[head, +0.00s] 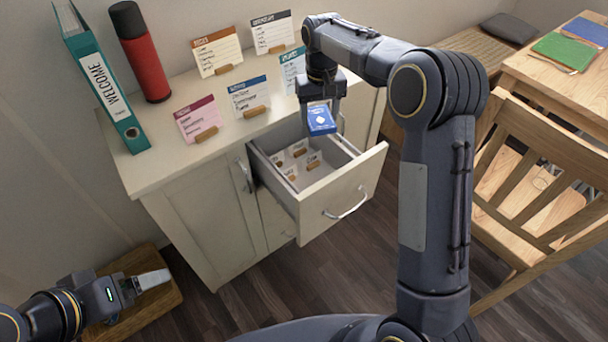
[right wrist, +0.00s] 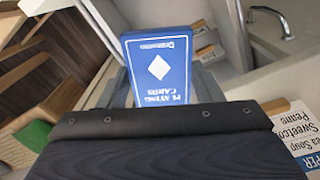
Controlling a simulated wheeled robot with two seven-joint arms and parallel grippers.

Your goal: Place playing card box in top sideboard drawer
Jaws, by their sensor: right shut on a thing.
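The blue playing card box (head: 321,120) with a white diamond is held in my right gripper (head: 322,106), above the back part of the open top drawer (head: 336,196) of the sideboard (head: 189,222). In the right wrist view the box (right wrist: 158,68) shows its label, "Playing Cards", and the drawer lies beyond it. The drawer is pulled out and holds several small cards on wooden stands (head: 299,158). My left gripper (head: 150,280) is low at the left, beside the sideboard and away from the drawer; its finger gap is not clear.
Several recipe cards on wooden stands (head: 217,56), a teal "Welcome" binder (head: 104,88) and a red and black flask (head: 143,62) stand on the sideboard top. A wooden chair (head: 545,180) and table (head: 535,70) are at the right. A low wooden stool (head: 150,310) is under my left gripper.

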